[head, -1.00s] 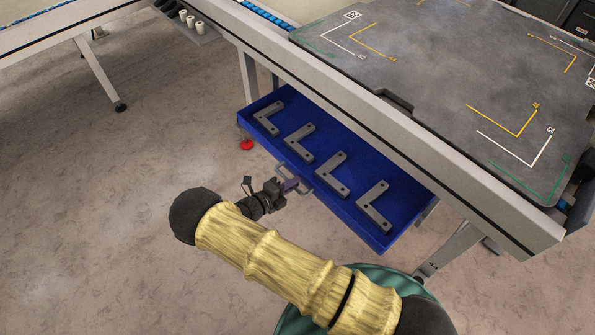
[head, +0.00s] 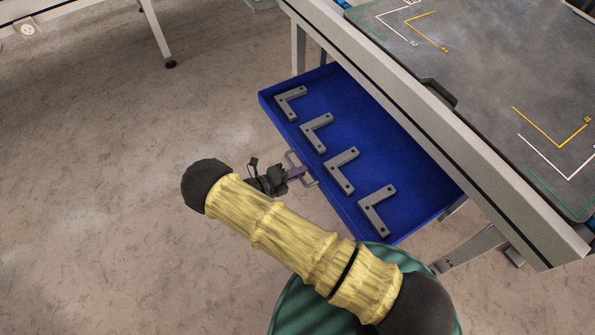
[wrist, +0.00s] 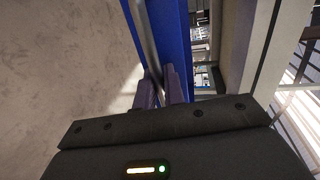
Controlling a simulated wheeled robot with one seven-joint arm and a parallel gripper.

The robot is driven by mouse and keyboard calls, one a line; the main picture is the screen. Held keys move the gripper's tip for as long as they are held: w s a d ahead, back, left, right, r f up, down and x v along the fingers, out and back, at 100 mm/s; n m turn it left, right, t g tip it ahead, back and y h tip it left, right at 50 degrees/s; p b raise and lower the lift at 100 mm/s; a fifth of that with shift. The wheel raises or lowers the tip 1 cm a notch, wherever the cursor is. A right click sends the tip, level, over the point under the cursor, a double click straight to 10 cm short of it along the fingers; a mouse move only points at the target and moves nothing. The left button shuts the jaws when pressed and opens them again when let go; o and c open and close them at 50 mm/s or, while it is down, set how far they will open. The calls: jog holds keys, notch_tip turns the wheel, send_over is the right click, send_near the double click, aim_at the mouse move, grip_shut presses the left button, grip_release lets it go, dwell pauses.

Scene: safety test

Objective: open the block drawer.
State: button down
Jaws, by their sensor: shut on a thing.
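The blue block drawer (head: 385,130) is pulled well out from under the workbench in the head view. Several grey L-shaped blocks lie in a row along its front side, one of them at the near end (head: 377,210). A metal bar handle (head: 309,181) is on the drawer's front. My gripper (head: 297,173) is at this handle, its purple fingers shut on it. In the wrist view the fingers (wrist: 161,88) close around the handle beside the blue drawer front (wrist: 172,35). The exact contact is hard to see there.
The workbench (head: 455,130) with a dark marked top (head: 470,75) stands above the drawer. A bench leg (head: 470,248) is at the lower right. Another table's leg (head: 158,35) is at upper left. The floor (head: 100,190) at left is clear.

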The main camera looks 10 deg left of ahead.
jog(key=c, duration=1.6)
grip_release()
jog(key=shift+c, duration=0.2)
jog(key=shift+a, duration=0.1)
jog(key=p+v, duration=0.3)
jog(key=v, duration=1.4)
jog(key=shift+a, duration=0.1)
